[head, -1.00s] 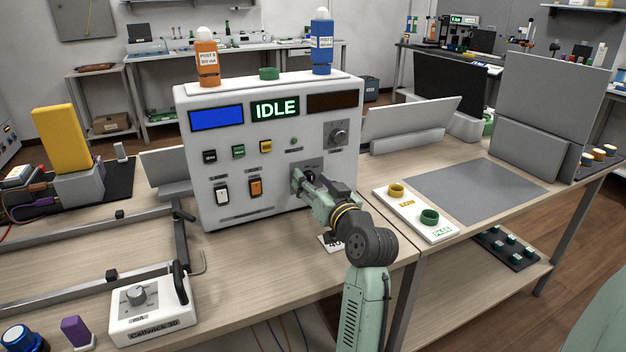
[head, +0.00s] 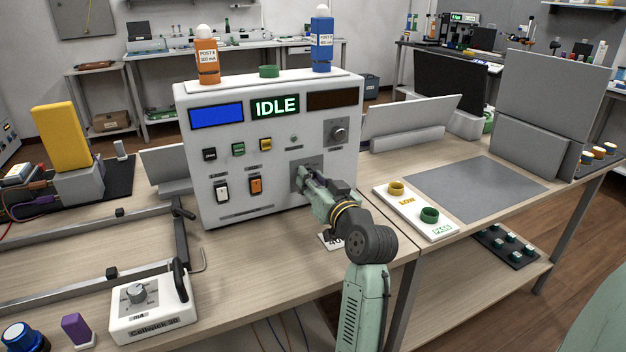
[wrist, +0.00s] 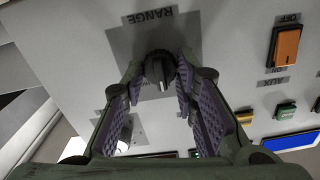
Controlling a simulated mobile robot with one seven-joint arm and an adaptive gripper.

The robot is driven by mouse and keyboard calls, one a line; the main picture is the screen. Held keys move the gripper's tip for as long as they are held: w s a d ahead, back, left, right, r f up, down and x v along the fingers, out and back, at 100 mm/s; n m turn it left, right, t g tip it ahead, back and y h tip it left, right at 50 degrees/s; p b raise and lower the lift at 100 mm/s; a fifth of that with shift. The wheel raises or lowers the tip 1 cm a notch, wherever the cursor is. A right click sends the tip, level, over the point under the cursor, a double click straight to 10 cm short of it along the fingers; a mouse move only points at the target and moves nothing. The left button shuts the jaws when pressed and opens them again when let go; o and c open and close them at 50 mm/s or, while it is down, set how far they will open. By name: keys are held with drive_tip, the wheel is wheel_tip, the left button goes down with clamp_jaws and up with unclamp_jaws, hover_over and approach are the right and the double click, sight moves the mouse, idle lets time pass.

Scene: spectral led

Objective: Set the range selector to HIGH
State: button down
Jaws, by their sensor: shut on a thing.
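The range selector is a dark round knob (wrist: 158,72) on a grey plate under the upside-down label RANGE in the wrist view. A light line shows on its face. My gripper (wrist: 161,84) has its two fingers on either side of the knob and is shut on it. In the head view my gripper (head: 308,178) is at the lower right of the white instrument's front panel (head: 228,165) and hides the knob. The position marks around the knob cannot be read.
An orange AUX rocker switch (wrist: 286,45) is beside the knob in the wrist view. Another rotary knob (head: 338,132) sits above my gripper. The green display (head: 275,107) reads IDLE. A white tray with two rings (head: 415,213) lies to the right.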

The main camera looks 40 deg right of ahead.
drive_tip(key=shift+m+p, duration=0.4)
drive_tip(key=m+p, duration=0.3)
drive_tip(key=m, duration=0.1)
drive_tip(key=shift+r+m+p, duration=0.1)
drive_tip(key=shift+m+p, duration=1.85)
drive_tip(key=shift+m, duration=0.55)
drive_tip(key=shift+f, duration=0.2)
drive_tip(key=c, duration=1.3)
unclamp_jaws()
drive_tip(key=shift+s, duration=0.1)
